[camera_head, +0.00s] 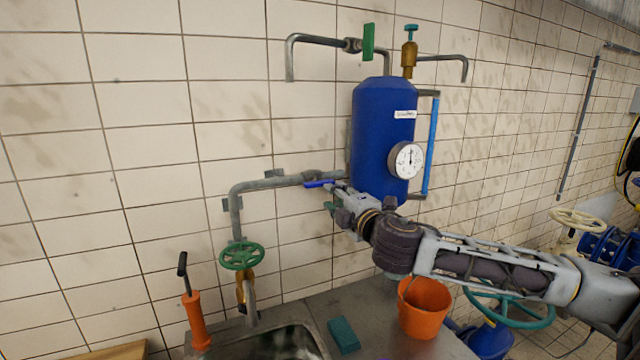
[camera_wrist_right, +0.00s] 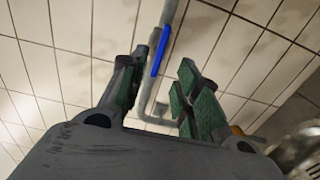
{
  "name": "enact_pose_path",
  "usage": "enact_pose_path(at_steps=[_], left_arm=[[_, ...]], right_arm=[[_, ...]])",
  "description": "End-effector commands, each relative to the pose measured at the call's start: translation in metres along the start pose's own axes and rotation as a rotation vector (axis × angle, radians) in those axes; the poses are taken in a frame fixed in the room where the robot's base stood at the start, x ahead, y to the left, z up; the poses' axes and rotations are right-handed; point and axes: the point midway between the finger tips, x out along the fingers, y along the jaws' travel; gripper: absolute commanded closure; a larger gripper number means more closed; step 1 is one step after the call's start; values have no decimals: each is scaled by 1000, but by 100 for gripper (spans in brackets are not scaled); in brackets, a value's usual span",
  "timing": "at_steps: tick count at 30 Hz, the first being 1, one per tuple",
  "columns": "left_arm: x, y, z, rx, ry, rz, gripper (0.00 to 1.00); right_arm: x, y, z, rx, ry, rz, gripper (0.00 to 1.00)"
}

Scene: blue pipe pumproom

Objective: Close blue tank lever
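The blue tank (camera_head: 383,125) hangs on the tiled wall with a white label and a round gauge. A small blue lever (camera_head: 318,184) sits on the grey pipe left of the tank's lower part, lying roughly along the pipe. In the right wrist view the lever (camera_wrist_right: 160,50) shows beside the pipe, beyond the fingertips and between their lines. My right gripper (camera_head: 335,196) is at the lever's right end; its green-padded fingers (camera_wrist_right: 160,88) are apart with nothing between them. I cannot tell whether a finger touches the lever. My left gripper is not in view.
A grey pipe (camera_head: 236,212) runs down to a green valve wheel (camera_head: 242,256) above the sink (camera_head: 275,344). An orange bucket (camera_head: 424,308) and a green sponge (camera_head: 343,335) are on the counter below my right arm. An orange pump (camera_head: 195,318) stands at left.

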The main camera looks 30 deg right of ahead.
Motion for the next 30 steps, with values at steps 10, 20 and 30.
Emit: enact_pose_path(at_steps=[10, 20, 30], left_arm=[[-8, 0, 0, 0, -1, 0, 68], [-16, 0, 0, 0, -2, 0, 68], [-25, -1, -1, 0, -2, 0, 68]], right_arm=[[20, 1, -1, 2, 2, 1, 68], [44, 2, 0, 2, 0, 1, 68], [71, 1, -1, 1, 1, 0, 68]])
